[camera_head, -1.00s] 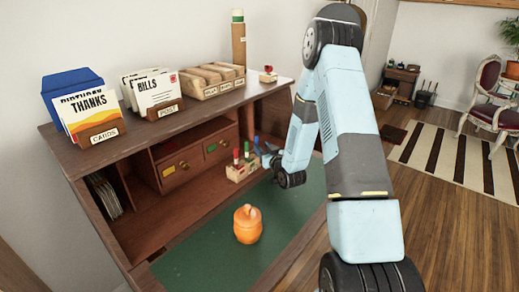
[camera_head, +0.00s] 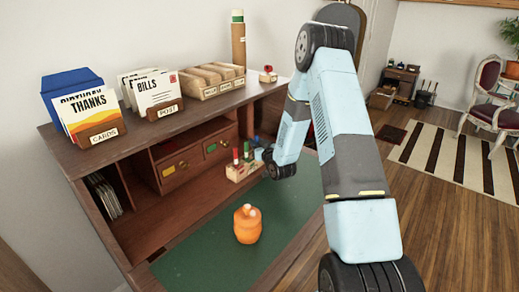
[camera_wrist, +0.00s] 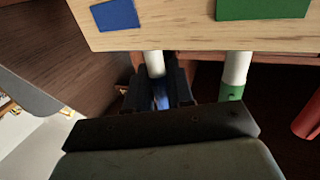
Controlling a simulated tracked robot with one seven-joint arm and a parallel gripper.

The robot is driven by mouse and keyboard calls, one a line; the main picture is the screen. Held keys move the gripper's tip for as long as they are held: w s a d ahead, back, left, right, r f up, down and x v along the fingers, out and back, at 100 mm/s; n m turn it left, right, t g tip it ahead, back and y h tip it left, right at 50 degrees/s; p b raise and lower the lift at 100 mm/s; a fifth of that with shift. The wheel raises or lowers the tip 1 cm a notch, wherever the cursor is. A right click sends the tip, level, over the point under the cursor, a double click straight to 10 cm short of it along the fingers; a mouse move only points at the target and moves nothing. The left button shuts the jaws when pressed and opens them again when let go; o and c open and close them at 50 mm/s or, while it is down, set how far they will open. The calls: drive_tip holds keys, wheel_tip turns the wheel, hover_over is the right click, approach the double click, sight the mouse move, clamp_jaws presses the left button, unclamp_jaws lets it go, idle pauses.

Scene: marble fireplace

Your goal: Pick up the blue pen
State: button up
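The blue pen stands in the wooden pen holder (camera_head: 240,172) on the desk; its blue tip (camera_head: 257,140) shows beside my gripper in the head view. In the wrist view, a white and blue pen (camera_wrist: 154,64) below the holder's blue label lies between the two dark fingers of my gripper (camera_wrist: 160,85). The fingers are close on both sides of it, but whether they press on it is hidden. My gripper (camera_head: 267,155) is at the holder's right side in the head view, partly covered by my wrist.
A green pen (camera_wrist: 232,82) stands right beside my gripper in the wrist view, with a red pen (camera_wrist: 307,120) farther right. An orange jar (camera_head: 247,225) stands on the green desk mat (camera_head: 200,262). The desk's upper shelf (camera_head: 150,122) is above the holder.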

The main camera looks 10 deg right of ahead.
clamp_jaws()
